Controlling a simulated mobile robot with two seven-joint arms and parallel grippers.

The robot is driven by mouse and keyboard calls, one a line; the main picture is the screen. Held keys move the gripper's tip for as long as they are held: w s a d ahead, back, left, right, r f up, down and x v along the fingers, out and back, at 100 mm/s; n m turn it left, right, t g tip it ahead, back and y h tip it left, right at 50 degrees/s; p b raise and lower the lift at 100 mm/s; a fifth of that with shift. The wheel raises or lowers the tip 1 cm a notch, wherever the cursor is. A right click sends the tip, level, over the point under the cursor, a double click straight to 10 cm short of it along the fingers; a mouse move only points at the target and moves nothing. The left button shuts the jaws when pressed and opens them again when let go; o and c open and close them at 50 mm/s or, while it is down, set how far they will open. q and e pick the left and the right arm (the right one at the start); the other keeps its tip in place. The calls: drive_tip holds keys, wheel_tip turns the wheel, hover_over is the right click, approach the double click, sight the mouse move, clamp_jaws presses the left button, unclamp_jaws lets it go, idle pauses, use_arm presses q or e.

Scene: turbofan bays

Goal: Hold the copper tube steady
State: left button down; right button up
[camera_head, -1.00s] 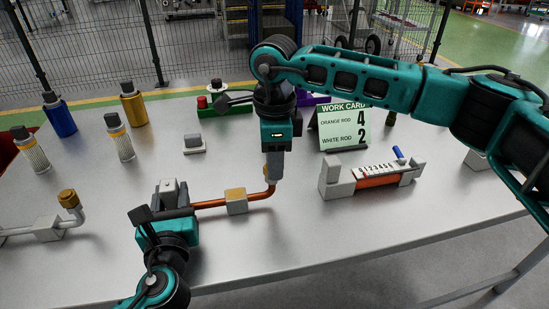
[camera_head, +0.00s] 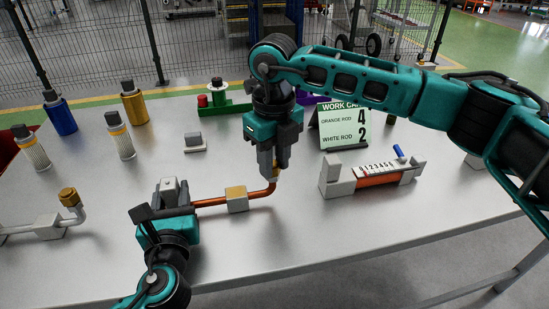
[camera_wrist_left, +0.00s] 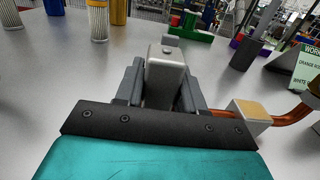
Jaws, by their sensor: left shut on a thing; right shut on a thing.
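The copper tube (camera_head: 210,202) runs low across the table's front, through a pale clamp block with a tan top (camera_head: 237,198), and bends upright at its right end. It also shows in the left wrist view (camera_wrist_left: 290,117). My left gripper (camera_head: 172,192) is at the tube's left end, shut; in the left wrist view its fingers flank a pale grey block (camera_wrist_left: 165,75), and the tube's end there is hidden. My right gripper (camera_head: 270,168) points down over the upright end, shut on a brass-coloured nut (camera_head: 276,173), mostly hidden by the fingers.
A gauge stand with an orange rod (camera_head: 378,180) stands right, before the work card (camera_head: 343,126). A grey pipe with a brass nut (camera_head: 70,199) lies left. Several canisters stand back left, including a yellow one (camera_head: 134,106). The front right table is clear.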

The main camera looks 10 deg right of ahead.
use_arm(q)
drive_tip(key=shift+f, duration=0.15)
use_arm(e)
drive_tip(key=m, duration=0.5)
drive_tip(key=shift+a+r+m, duration=0.1)
drive_tip(key=shift+a+m, duration=0.05)
drive_tip(key=shift+m, duration=0.15)
use_arm(q)
drive_tip(key=shift+a, duration=0.1)
use_arm(e)
drive_tip(key=m, duration=0.5)
drive_tip(key=shift+m, duration=0.3)
drive_tip(key=o, duration=1.1)
drive_tip(key=shift+a, duration=0.1)
drive_tip(key=shift+c, duration=0.2)
wheel_tip(320, 180, up, 12)
